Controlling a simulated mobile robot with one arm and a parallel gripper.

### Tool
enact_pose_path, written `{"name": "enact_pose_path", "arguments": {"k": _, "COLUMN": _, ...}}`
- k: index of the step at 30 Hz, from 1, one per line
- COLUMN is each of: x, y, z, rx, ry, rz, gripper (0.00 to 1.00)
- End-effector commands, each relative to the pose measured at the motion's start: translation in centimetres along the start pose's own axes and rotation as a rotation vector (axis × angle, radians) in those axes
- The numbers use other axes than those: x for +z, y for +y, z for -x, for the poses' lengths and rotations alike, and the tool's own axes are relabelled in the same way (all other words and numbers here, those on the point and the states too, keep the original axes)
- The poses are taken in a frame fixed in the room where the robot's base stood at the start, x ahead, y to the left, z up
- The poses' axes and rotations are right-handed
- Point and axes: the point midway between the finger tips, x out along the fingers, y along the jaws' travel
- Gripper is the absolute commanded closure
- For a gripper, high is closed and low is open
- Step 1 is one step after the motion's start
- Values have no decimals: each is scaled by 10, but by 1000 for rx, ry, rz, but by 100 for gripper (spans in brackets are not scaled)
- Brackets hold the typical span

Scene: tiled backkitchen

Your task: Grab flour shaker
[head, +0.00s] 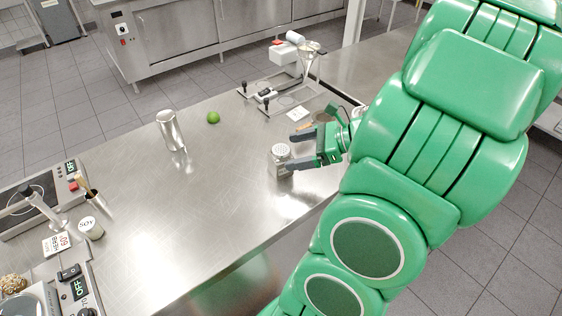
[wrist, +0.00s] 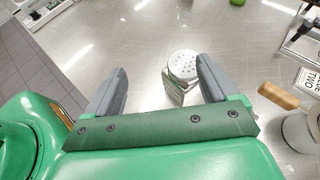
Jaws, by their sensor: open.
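The flour shaker (head: 280,160) is a silver can with a perforated lid, upright on the steel counter. In the wrist view the shaker (wrist: 183,66) stands between and slightly beyond the fingertips, nearer the right finger. My gripper (head: 296,149) is open and comes in from the right of the shaker. One finger overlaps the lower part of the shaker in the head view. In the wrist view my gripper (wrist: 162,80) shows both grey fingers spread apart. I cannot tell whether a finger touches the shaker.
A tall metal cup (head: 170,130) and a green lime (head: 213,117) stand farther back. A device with black-knobbed levers (head: 266,95) is behind my gripper. A pot (wrist: 302,130) with a wooden handle is right of my gripper. The counter's middle (head: 215,200) is clear.

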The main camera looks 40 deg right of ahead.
Motion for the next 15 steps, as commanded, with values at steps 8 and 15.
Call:
{"name": "enact_pose_path", "arguments": {"k": 8, "x": -22, "y": -23, "z": 28, "rx": -123, "ry": -49, "rz": -118, "gripper": 13}}
{"name": "enact_pose_path", "arguments": {"k": 15, "x": -22, "y": -26, "z": 19, "rx": -130, "ry": -54, "rz": -125, "gripper": 13}}
